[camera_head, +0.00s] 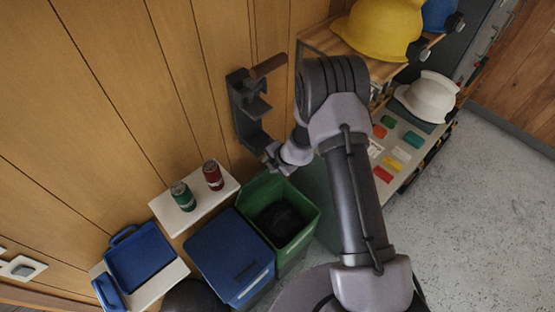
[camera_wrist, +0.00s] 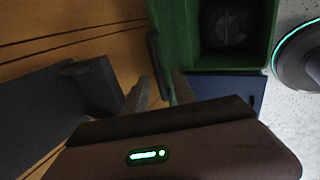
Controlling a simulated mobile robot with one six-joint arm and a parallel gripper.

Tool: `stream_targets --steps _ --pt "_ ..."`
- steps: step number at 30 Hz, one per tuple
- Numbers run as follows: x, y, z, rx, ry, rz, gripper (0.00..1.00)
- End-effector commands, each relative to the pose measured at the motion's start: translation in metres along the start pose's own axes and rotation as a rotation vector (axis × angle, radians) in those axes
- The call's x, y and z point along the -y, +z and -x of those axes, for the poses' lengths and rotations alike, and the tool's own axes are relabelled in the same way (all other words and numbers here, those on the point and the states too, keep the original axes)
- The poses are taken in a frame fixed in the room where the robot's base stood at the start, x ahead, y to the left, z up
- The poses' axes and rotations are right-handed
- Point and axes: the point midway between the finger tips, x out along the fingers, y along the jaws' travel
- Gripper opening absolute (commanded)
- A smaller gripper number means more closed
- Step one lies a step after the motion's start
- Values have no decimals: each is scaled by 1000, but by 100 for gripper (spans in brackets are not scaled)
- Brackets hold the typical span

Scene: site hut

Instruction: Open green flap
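The green bin (camera_head: 302,238) stands by the wooden wall with its top open, and a dark bag shows inside. Its green flap (camera_wrist: 175,35) appears raised on the wall side, seen nearly edge-on in the wrist view. In the head view the flap is hard to separate from the bin's back edge. My gripper (camera_head: 271,157) is at the bin's wall-side rim. In the wrist view my gripper (camera_wrist: 158,92) has its two fingers apart, close to the flap's edge and a dark narrow part beside it. Whether they touch it I cannot tell.
A blue-lidded bin (camera_head: 230,255) stands beside the green bin. A dark wall bracket (camera_head: 245,115) is close to my gripper. A white shelf (camera_head: 218,202) holds a green can (camera_head: 183,196) and a red can (camera_head: 213,175). Helmets sit on shelving at right; the floor (camera_head: 490,190) is clear.

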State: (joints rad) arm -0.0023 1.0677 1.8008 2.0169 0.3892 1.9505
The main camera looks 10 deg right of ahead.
Motion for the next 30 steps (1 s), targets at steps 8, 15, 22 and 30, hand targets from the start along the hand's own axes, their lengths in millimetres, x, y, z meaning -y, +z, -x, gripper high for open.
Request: stream_targets --steps 8,15,22,30 --pt "-2 1 84 2 2 1 32" --pt "-2 0 143 1 1 0 32" --pt "0 -1 155 -1 0 0 32" --pt "11 5 149 -1 16 65 11"
